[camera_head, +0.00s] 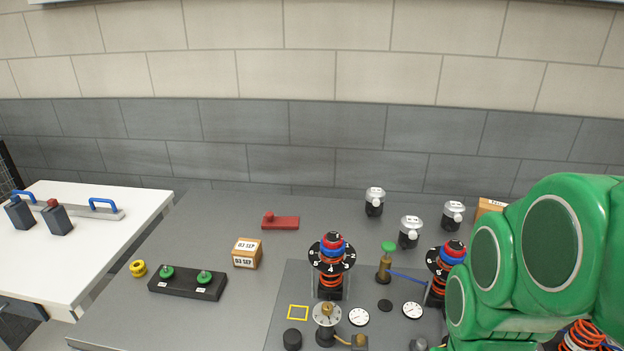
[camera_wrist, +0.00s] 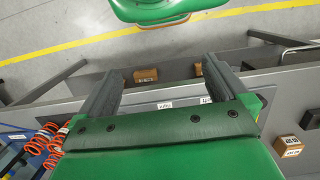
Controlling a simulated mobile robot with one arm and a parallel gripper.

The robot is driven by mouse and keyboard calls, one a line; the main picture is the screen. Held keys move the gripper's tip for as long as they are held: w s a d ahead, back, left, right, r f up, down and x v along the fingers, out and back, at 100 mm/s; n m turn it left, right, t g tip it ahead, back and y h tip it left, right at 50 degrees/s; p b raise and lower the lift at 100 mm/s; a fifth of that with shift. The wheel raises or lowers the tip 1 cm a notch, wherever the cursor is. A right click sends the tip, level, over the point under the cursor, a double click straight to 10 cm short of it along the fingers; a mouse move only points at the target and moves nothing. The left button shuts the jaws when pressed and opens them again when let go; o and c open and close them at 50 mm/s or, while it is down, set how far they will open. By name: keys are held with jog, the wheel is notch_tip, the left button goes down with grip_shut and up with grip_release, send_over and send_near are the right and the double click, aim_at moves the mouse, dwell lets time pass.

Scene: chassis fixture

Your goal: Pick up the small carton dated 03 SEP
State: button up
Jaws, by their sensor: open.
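The small carton dated 03 SEP (camera_head: 247,253) stands upright on the grey bench in the head view, left of the middle. It is orange-brown with white labels on its top and front. Nothing touches it. My gripper (camera_wrist: 158,68) shows in the wrist view with its two dark fingers wide apart and nothing between them. A brown carton (camera_wrist: 288,146) with white labels sits at the right of the wrist view, apart from the fingers; its label is too small to read. In the head view my green arm fills the right side, and the fingers are hidden.
Another carton (camera_head: 490,206) is partly hidden behind my arm. Beside the dated carton are a black block (camera_head: 187,284) with green knobs and a red part (camera_head: 281,222). A fixture plate (camera_head: 283,275) with coils and gauges lies to its right. A white table (camera_head: 95,250) stands left.

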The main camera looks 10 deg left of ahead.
jog(key=w+a+r, duration=0.2)
jog(key=w+r, duration=0.7)
jog(key=w+a+r, duration=0.2)
jog(key=w, duration=0.4)
jog(key=w+a+r, duration=0.2)
jog(key=w+a, duration=0.1)
jog(key=w, duration=0.2)
jog(key=t, duration=0.2)
send_over(246, 246)
notch_tip(246, 246, down, 8)
jog(key=f, duration=1.7)
jog(key=shift+s+a+f, duration=0.1)
jog(key=shift+s+a, duration=0.05)
jog(key=shift+a, duration=0.15)
jog(key=shift+d+f, duration=0.2)
jog(key=shift+f, duration=1.1)
jog(key=shift+d+f, duration=0.15)
jog(key=shift+f, duration=1.15)
jog(key=c, duration=1.2)
